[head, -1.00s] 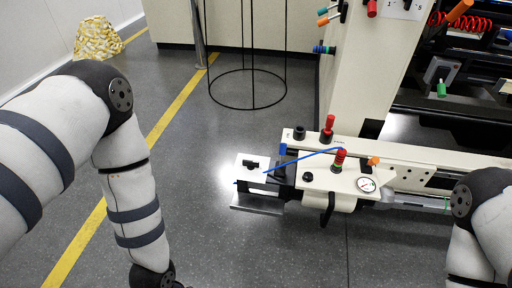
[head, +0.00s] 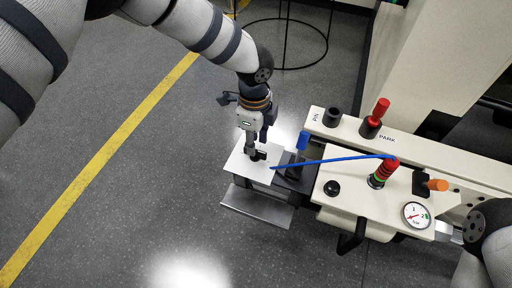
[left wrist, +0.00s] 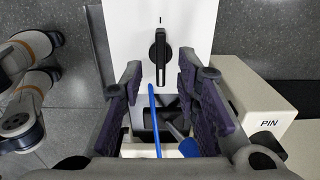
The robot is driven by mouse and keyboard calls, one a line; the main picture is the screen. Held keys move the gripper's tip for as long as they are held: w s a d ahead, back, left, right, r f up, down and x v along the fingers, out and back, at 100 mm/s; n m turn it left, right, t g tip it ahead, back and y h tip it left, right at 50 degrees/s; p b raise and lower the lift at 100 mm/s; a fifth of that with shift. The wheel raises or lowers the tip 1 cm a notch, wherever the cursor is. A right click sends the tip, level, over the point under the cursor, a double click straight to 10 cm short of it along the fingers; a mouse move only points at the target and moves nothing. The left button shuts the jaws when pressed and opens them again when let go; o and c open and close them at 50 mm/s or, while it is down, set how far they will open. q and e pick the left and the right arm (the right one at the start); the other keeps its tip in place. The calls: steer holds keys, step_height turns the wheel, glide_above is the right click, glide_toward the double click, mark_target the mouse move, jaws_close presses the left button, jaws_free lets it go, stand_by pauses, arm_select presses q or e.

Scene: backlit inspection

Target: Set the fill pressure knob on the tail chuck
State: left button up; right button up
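The tail chuck (head: 352,215) is a cream machine end with a dial gauge (head: 416,215) on top. A white plate (head: 240,166) at its left end carries a black bar-handled knob (head: 260,155), seen in the left wrist view (left wrist: 160,57) with its bar in line with a mark. A round black knob (head: 332,188) sits nearer the gauge. No label reading fill pressure is legible. My left gripper (head: 257,149) is over the plate; the left wrist view shows its fingers (left wrist: 160,85) apart, with the bar-handled knob ahead between them, not clasped. My right gripper is out of view.
A red-topped post (head: 374,118) and an orange-tipped knob (head: 436,185) stand on the machine. A metal ledge (head: 258,205) lies below the plate. Floor to the left is clear.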

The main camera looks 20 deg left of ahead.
arm_select(q)
step_height(320, 180, down, 4)
steer(key=shift+r, duration=0.2)
jaws_close()
